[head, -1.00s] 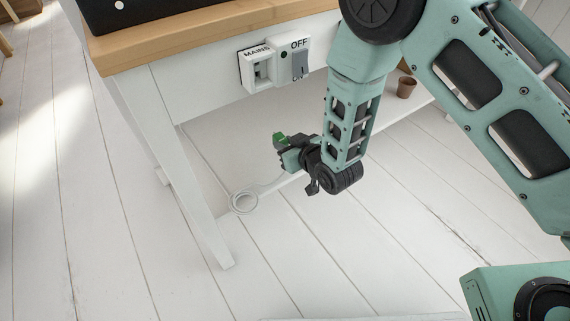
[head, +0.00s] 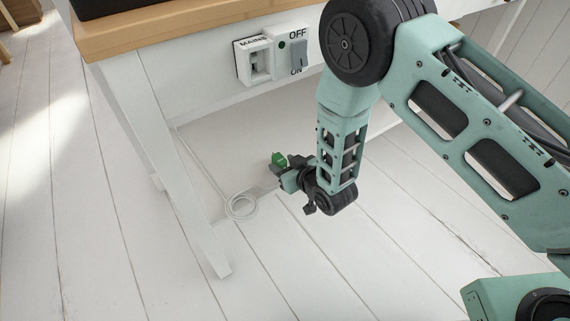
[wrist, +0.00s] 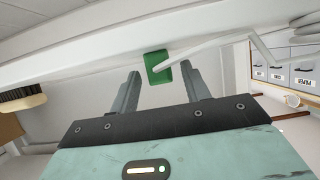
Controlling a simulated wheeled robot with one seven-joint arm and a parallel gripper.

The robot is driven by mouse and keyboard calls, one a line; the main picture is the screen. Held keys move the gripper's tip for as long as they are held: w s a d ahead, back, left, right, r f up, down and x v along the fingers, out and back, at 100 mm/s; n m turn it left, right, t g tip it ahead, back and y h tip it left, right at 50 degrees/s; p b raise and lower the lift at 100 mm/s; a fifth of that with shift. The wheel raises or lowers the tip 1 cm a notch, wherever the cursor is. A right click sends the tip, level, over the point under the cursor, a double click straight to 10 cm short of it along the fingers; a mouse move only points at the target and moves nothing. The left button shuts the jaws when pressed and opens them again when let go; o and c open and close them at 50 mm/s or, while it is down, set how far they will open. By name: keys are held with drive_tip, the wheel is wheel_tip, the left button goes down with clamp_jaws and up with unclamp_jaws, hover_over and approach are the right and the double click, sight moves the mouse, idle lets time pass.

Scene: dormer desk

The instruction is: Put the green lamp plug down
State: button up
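The green lamp plug (head: 278,159) is at the tips of my gripper (head: 287,167), under the desk and above the white floor. In the wrist view the plug (wrist: 158,67) shows between the two finger ends of my gripper (wrist: 160,80). The fingers are apart, with a visible gap on each side of the plug. A white cord (wrist: 215,40) runs from the plug to the right. I cannot tell whether anything supports the plug from below.
The mains socket box (head: 253,61) with its switch (head: 297,54) is on the desk's front. A desk leg (head: 185,190) slants down on the left. A coiled white cord (head: 240,207) lies on the floor. The floor in front is clear.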

drive_tip(key=shift+r, duration=0.3)
drive_tip(key=p+v, duration=0.5)
drive_tip(key=v, duration=0.7)
drive_tip(key=s+a+r+g+h, duration=0.1)
drive_tip(key=s+r+g, duration=0.15)
drive_tip(key=r, duration=0.35)
drive_tip(key=s+a+r+g+h, duration=0.1)
drive_tip(key=r+g, duration=0.2)
drive_tip(key=r, duration=0.4)
drive_tip(key=s+d+r+g+h, duration=0.2)
drive_tip(key=s+d+r, duration=0.3)
drive_tip(key=s, duration=0.3)
drive_tip(key=s+d+r+g+h, duration=0.2)
drive_tip(key=s+d+r+g, duration=0.1)
drive_tip(key=s+r, duration=0.4)
drive_tip(key=shift+s+d+r+n+h, duration=0.35)
drive_tip(key=shift+s+d, duration=0.55)
drive_tip(key=shift+s, duration=0.35)
drive_tip(key=shift+r, duration=0.1)
